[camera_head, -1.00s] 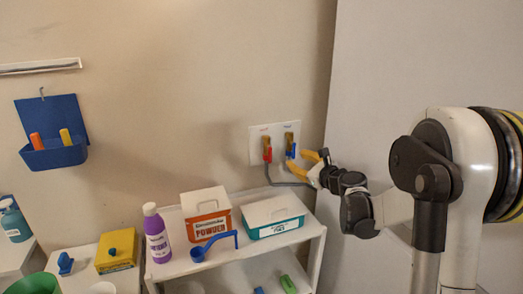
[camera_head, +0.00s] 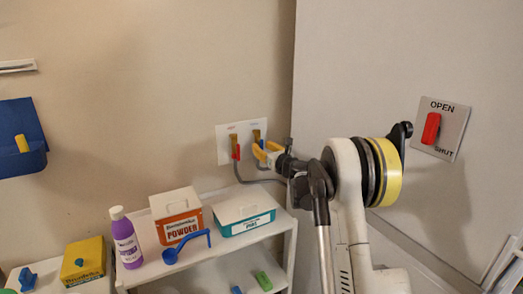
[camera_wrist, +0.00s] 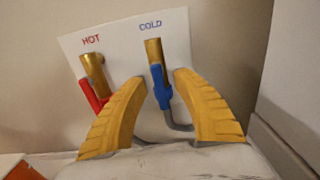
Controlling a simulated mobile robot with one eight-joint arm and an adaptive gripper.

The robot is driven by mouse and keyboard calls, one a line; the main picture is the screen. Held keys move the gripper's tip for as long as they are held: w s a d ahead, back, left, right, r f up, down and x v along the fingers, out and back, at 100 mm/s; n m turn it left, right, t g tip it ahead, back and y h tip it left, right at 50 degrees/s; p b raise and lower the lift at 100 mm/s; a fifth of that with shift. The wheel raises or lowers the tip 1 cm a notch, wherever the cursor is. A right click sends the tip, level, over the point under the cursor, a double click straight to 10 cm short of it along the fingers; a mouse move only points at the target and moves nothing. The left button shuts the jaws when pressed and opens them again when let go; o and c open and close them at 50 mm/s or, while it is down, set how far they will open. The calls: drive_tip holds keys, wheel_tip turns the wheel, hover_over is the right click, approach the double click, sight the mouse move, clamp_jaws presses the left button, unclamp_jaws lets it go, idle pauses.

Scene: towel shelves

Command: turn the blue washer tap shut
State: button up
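The cold tap's blue handle (camera_wrist: 161,88) hangs below its brass body (camera_wrist: 154,52) on the white wall plate (camera_wrist: 120,42), under the word COLD. The handle points downward, roughly in line with the brass. My gripper (camera_wrist: 160,82) has two yellow fingers, spread open, one on each side of the blue handle, with gaps showing on both sides. In the head view, my gripper (camera_head: 262,152) is at the plate (camera_head: 227,146), and its fingers largely hide the blue handle. I cannot tell how deep the fingers reach around it.
The hot tap's red handle (camera_wrist: 89,93) is close by the left finger. A grey hose (camera_head: 250,181) runs below the taps. A shelf (camera_head: 268,237) below carries a powder box (camera_head: 178,226), a teal box (camera_head: 243,223), a purple bottle (camera_head: 127,241) and a blue scoop (camera_head: 184,246). A red lever (camera_head: 431,128) is on the right wall.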

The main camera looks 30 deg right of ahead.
drive_tip(key=shift+w, duration=0.25)
clamp_jaws()
